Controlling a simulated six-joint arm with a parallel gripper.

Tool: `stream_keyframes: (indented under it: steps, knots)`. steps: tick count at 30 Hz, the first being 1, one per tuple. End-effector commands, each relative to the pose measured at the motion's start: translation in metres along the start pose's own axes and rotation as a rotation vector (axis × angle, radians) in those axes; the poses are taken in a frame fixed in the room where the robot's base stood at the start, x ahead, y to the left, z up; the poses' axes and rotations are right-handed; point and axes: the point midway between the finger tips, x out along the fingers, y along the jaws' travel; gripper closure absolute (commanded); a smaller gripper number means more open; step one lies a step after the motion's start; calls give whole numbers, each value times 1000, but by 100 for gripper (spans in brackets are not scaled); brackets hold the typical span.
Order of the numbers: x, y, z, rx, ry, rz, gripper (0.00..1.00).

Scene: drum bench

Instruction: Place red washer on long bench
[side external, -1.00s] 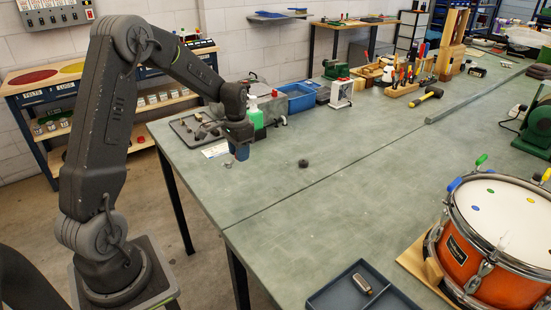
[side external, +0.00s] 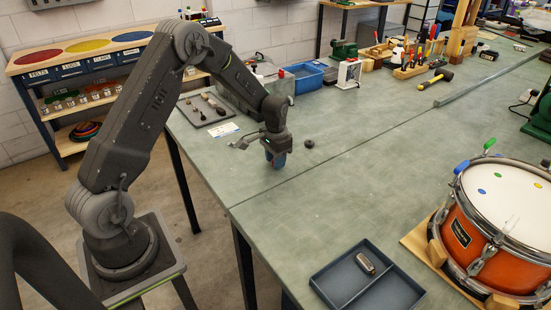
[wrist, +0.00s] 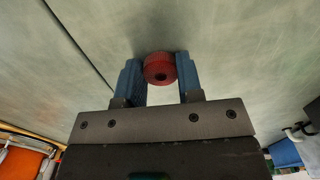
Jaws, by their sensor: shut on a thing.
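In the side external view my gripper (side external: 275,160) points down, low over the long bench (side external: 330,195), left of a small dark round piece (side external: 309,144). The washer is mostly hidden there by the fingers. I cannot tell whether the washer touches the grey-green bench top.
A grey tray with small parts (side external: 205,108) lies at the bench's left end. A blue bin (side external: 305,76) stands behind. A divided dark tray (side external: 345,285) and an orange drum (side external: 470,235) are at the front right. The bench middle is clear.

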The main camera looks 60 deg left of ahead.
Motion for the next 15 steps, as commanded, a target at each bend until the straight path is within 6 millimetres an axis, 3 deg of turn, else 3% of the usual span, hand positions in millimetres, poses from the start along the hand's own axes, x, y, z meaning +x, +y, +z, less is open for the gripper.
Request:
stream_keyframes:
  steps: [8, 9, 15]
  knots:
    - [3, 0, 0, 0, 0, 0, 88]
    - [2, 0, 0, 0, 0, 0, 62]
    - [2, 0, 0, 0, 0, 0, 43]
